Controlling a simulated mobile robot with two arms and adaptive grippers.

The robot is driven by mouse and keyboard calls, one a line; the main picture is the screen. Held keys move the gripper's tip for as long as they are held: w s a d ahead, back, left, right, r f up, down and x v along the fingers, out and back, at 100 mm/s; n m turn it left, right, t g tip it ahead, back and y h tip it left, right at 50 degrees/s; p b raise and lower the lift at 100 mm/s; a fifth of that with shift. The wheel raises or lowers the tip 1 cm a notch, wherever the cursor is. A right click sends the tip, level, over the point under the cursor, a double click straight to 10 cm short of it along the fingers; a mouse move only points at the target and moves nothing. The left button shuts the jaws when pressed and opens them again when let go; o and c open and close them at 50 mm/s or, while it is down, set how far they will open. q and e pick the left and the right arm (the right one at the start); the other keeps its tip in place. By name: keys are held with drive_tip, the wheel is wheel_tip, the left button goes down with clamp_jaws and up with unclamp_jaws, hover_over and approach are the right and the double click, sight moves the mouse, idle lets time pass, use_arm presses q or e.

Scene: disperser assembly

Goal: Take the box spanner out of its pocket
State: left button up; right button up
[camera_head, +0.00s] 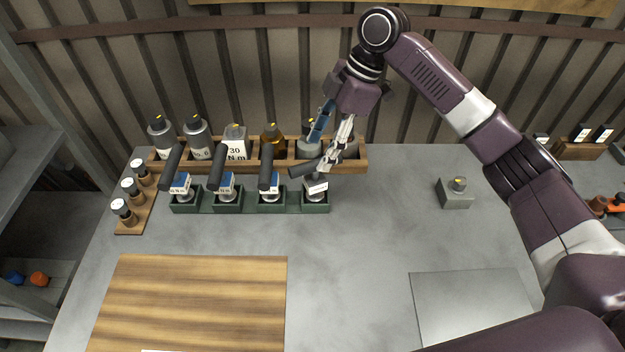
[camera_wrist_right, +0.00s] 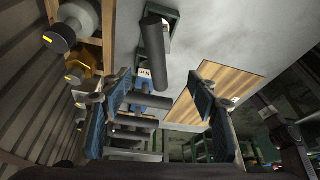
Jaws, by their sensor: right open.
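Several black-handled tools stand in a row of green pockets (camera_head: 247,205); I cannot read which is called the box spanner. The rightmost tool, with a tilted black handle (camera_head: 303,169) and a plain white label (camera_head: 317,187), is nearest my right gripper (camera_head: 322,155). The other tools, such as the one beside it (camera_head: 267,168), carry blue-and-white labels. My right gripper is open and empty, above and behind the rightmost tool. In the right wrist view a black handle (camera_wrist_right: 154,50) shows ahead between the spread blue-padded fingers (camera_wrist_right: 163,88); contact is not visible. My left gripper is not in view.
A wooden rack (camera_head: 359,166) with several bottle-like items stands close behind the pockets. A small wooden stand (camera_head: 126,225) is at the left. A wooden board (camera_head: 190,300), a grey plate (camera_head: 470,300) and a grey block (camera_head: 455,199) lie on the table. The middle is clear.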

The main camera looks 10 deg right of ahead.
sight(314, 173)
wheel_tip(314, 173, down, 5)
drive_tip(key=b, duration=0.4)
drive_tip(key=shift+w+f+b, duration=0.1)
drive_tip(key=shift+f+b, duration=0.05)
drive_tip(key=shift+b, duration=0.15)
drive_tip(key=shift+a+f, duration=0.15)
drive_tip(key=shift+f, duration=0.25)
drive_tip(key=p+x, duration=0.1)
drive_tip(key=x, duration=0.1)
drive_tip(key=shift+a+f, duration=0.2)
drive_tip(key=shift+f, duration=0.1)
drive_tip(key=p+x, duration=0.1)
drive_tip(key=x, duration=0.2)
drive_tip(key=shift+w+a+f, duration=0.1)
drive_tip(key=shift+f, duration=0.15)
drive_tip(key=shift+a+f, duration=0.1)
drive_tip(key=shift+f, duration=0.15)
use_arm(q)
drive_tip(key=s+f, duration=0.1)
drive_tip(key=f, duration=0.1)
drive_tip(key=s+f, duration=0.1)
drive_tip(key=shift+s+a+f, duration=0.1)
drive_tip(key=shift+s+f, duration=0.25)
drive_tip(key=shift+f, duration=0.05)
use_arm(e)
drive_tip(key=shift+f, duration=0.1)
drive_tip(key=shift+c, duration=0.4)
clamp_jaws()
